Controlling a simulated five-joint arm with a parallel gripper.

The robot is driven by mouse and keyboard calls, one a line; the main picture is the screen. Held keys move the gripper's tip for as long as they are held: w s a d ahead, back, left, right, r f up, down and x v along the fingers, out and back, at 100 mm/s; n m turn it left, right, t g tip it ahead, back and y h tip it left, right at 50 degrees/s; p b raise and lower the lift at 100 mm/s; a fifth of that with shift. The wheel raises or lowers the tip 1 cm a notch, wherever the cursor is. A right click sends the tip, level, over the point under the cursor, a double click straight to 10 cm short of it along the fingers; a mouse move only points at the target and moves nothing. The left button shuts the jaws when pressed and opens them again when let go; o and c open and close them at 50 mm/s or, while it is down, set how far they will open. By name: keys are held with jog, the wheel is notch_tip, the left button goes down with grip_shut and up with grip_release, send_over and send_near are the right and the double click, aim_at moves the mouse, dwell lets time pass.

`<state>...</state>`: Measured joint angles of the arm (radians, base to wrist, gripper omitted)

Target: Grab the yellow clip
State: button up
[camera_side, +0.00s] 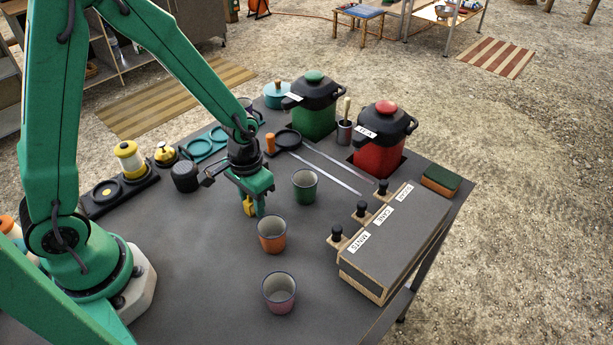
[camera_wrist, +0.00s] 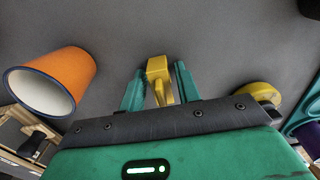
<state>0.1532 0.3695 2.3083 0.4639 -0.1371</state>
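The yellow clip (camera_wrist: 158,69) is a small block with two prongs. In the wrist view it lies between the two green fingers of my gripper (camera_wrist: 158,88), with narrow grey gaps showing on both sides. My gripper is open around it. In the side view the clip (camera_side: 248,205) shows low beside a green fingertip of my gripper (camera_side: 256,207), near the table surface. The other finger is largely hidden there. I cannot tell exactly how the clip meets the table.
An orange cup (camera_side: 272,235) and a green cup (camera_side: 304,186) stand close to my gripper. A labelled box (camera_side: 405,240) is at right. The grey table (camera_side: 195,260) is clear at front left.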

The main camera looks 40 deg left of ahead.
aim_at(252, 202)
grip_shut()
jog(key=shift+r, duration=0.25)
jog(key=shift+r, duration=0.8)
jog(key=r, duration=0.2)
jog(key=shift+s+d+r, duration=0.25)
jog(key=shift+d+r, duration=0.05)
jog(key=shift+d, duration=0.05)
jog(key=s+d+r, duration=0.6)
jog(key=s+d, duration=0.1)
jog(key=d, duration=0.1)
jog(key=shift+d+r, duration=0.15)
jog(key=shift+r, duration=0.05)
